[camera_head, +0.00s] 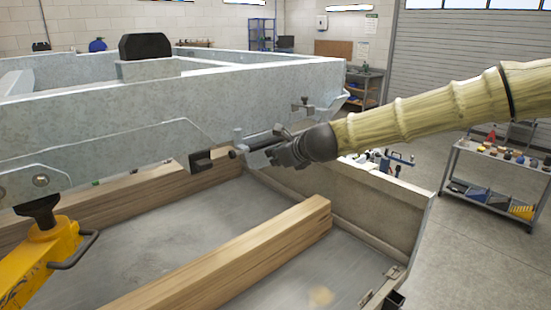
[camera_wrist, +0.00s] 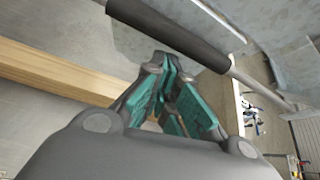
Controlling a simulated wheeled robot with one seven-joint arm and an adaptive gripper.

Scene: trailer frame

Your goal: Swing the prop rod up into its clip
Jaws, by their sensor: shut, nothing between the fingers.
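The prop rod (camera_wrist: 258,86) shows in the wrist view as a grey bar with a thick dark sleeve (camera_wrist: 170,30). It runs slantwise past the far side of my fingertips. My gripper (camera_wrist: 168,66) has teal finger pads and is shut with nothing held. The sleeve lies just beyond the fingertips; I cannot tell whether they touch. In the head view my gripper (camera_head: 250,150) is beside the lower edge of the grey trailer frame (camera_head: 130,105), close to the rod. A dark block (camera_head: 200,161) is on the frame's lower edge; I cannot tell whether it is the clip.
Wooden beams (camera_head: 240,250) lie below the frame on a grey deck with a low side wall (camera_head: 375,200). A yellow jack (camera_head: 45,255) stands at the left front. A shelf cart (camera_head: 495,175) is at the right. Open floor lies between the wall and the cart.

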